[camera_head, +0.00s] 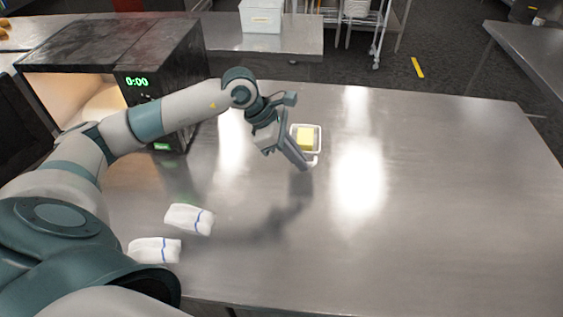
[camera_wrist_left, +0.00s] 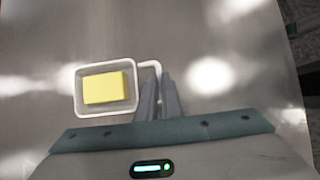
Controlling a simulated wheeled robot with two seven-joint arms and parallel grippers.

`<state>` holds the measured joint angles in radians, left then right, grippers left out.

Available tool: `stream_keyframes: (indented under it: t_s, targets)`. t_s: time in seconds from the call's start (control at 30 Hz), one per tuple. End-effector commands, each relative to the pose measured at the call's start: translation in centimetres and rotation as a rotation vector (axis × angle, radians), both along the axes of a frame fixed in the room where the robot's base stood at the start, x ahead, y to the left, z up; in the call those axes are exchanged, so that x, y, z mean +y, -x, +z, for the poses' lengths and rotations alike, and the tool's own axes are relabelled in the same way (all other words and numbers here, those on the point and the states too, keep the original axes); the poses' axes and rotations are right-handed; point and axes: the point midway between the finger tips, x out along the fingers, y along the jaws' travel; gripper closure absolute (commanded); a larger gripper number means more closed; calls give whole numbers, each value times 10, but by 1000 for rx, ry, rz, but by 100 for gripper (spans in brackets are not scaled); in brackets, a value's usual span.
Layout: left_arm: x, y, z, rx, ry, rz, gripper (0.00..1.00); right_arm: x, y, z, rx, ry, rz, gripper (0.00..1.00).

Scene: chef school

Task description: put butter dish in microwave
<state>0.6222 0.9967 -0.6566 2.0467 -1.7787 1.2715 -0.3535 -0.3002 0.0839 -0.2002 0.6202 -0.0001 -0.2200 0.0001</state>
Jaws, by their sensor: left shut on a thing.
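The butter dish (camera_head: 319,143) is a small white tray with a yellow block of butter (camera_head: 305,139) in it. It also shows in the left wrist view (camera_wrist_left: 77,92). My left gripper (camera_head: 306,166) is shut on the dish's handle, at its near right side; in the wrist view the two fingers (camera_wrist_left: 160,84) close over the handle. I cannot tell whether the dish touches the table. The microwave (camera_head: 160,64) stands at the upper left with its door open, its lit inside showing and a green 0:00 display. My right gripper is not in view.
Two folded white towels with blue stripes, one (camera_head: 189,219) and another (camera_head: 154,250), lie on the steel table (camera_head: 430,200) at the front left. The table's middle and right are clear. A white container (camera_head: 261,16) stands on a back counter.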

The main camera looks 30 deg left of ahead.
Motion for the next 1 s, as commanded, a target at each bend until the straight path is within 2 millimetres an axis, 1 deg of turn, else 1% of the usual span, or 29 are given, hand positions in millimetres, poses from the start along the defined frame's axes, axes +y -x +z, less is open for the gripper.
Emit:
stream_keyframes:
  t_s: [0.03, 0.2, 0.37, 0.5, 0.83, 0.93, 1.0]
  targets:
    - [11, -1, -3, 5, -1, 5, 100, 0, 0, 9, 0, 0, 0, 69]
    - [41, -6, -21, 4, -1, 5, 100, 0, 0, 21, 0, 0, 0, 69]
    - [58, -10, -33, 1, 0, 2, 100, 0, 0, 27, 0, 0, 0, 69]
    - [62, -11, -37, 0, 0, -1, 100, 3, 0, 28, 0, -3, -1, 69]
    - [62, -11, -39, 0, 0, 0, 100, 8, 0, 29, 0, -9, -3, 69]
    - [61, -10, -46, 2, 2, 1, 100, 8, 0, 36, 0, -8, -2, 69]
    - [61, -10, -54, 4, 3, -1, 100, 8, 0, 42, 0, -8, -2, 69]
